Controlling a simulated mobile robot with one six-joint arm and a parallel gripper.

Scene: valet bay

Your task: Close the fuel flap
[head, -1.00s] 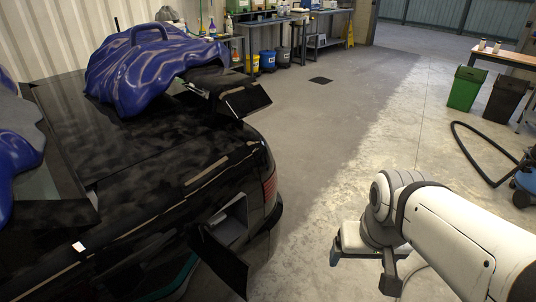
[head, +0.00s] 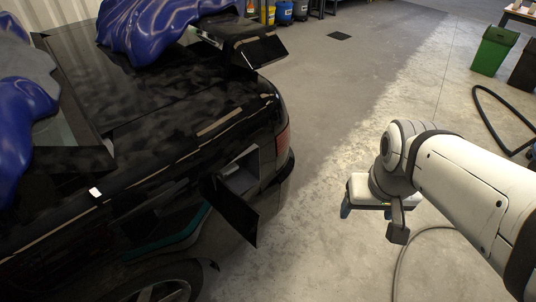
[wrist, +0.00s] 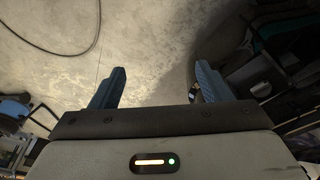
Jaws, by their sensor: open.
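The fuel flap (head: 236,212) is a dark panel standing open on the side of the black car (head: 150,130). It sticks out from the body, and the fuel recess (head: 243,175) shows behind it. My gripper (head: 366,213) is right of the car in the head view, apart from the flap and over the bare floor. In the wrist view its two blue fingers (wrist: 158,90) are spread wide with nothing between them. The flap cannot be made out clearly in the wrist view.
Blue covers (head: 160,28) lie on the car. A green bin (head: 491,50) and a black hose (head: 500,112) are at the right. A drain cover (head: 339,36) lies farther back. The concrete between car and arm is clear.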

